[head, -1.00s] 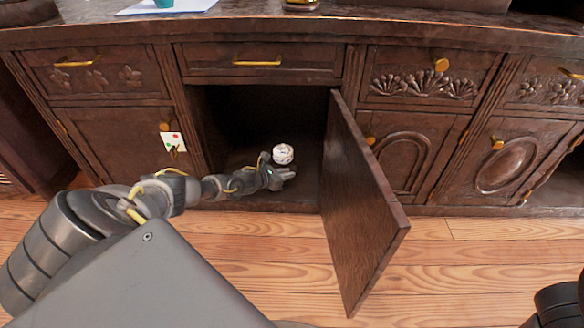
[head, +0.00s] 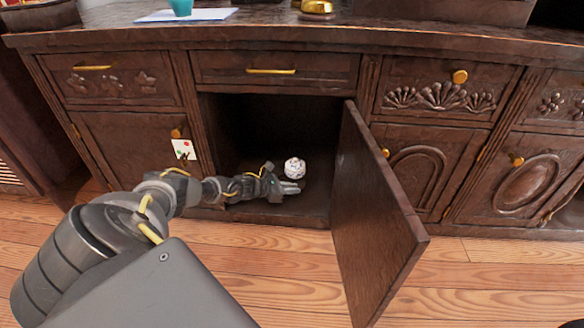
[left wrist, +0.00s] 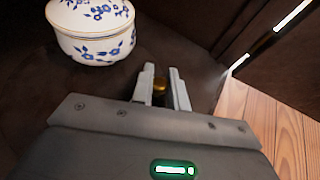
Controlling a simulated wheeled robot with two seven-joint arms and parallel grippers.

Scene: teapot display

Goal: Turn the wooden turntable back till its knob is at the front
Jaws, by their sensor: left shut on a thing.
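The wooden turntable is dark brown, and its bare top shows around the pot in the left wrist view (left wrist: 105,88). I cannot make out its full outline against the dark cabinet floor. Its small brass knob (left wrist: 159,87) sits between the fingers of my left gripper (left wrist: 161,76), which is shut on it. In the head view my left gripper (head: 292,188) is low in the open cabinet, just in front of the pot, and the knob is hidden. A white lidded pot with blue flowers (head: 295,168) stands upright behind it; it also shows in the left wrist view (left wrist: 95,35).
The open cabinet door (head: 375,215) stands out toward me, just right of my left gripper. The cabinet's left post (head: 201,130) is close to my left arm. Drawers with brass handles (head: 270,71) are above.

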